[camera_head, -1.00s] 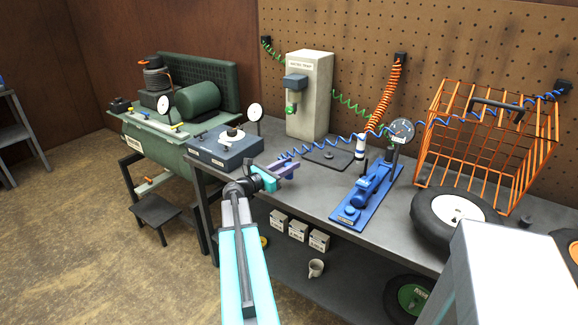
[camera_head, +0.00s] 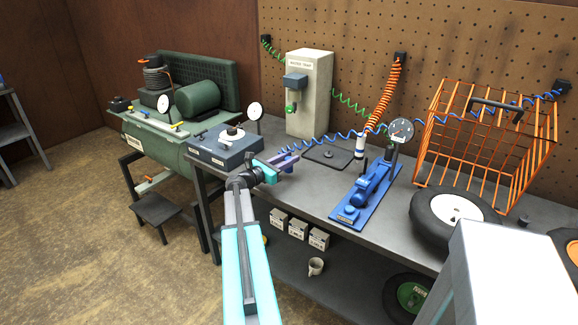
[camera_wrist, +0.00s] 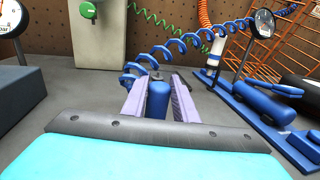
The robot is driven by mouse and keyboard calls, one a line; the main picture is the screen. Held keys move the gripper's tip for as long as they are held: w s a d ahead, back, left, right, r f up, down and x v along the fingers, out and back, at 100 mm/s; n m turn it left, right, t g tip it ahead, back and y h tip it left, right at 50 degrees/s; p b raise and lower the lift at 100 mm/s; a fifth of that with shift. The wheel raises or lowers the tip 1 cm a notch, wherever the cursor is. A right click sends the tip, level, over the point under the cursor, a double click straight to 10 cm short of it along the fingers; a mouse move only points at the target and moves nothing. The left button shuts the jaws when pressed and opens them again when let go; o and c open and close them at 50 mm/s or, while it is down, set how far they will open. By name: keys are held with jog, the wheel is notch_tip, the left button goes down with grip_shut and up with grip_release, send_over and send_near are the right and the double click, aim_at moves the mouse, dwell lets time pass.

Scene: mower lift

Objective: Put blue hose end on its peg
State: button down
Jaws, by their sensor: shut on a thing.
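My gripper (camera_head: 287,161) is shut on the blue hose end and holds it above the front left of the workbench (camera_head: 318,196), beside the dark blue gauge box. In the wrist view the blue hose end (camera_wrist: 158,100) is a blue cylinder between the two purple fingers. The coiled blue hose (camera_head: 345,137) runs from it across the bench, past the orange basket, to a black wall bracket (camera_head: 563,87). A dark plate with a small black knob (camera_head: 329,153) lies behind the gripper. I cannot tell which part is the blue hose's peg.
The dark blue gauge box (camera_head: 223,147) is left of my gripper. A beige water trap (camera_head: 308,95) stands behind, and a blue foot pump (camera_head: 368,194) lies to the right. An orange wire basket (camera_head: 487,145) and a wheel (camera_head: 455,212) stand further right.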

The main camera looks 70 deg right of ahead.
jog(key=shift+d+f+p, duration=0.2)
jog(key=shift+f+p, duration=0.2)
jog(key=shift+f, duration=1.35)
jog(key=shift+f, duration=0.15)
jog(key=c, duration=1.4)
grip_release()
jog(key=b+v, duration=0.2)
jog(key=v, duration=0.8)
jog(key=shift+w+a, duration=0.2)
jog(key=shift+a, duration=0.15)
jog(key=shift+w+a, duration=0.35)
jog(key=shift+a, duration=0.25)
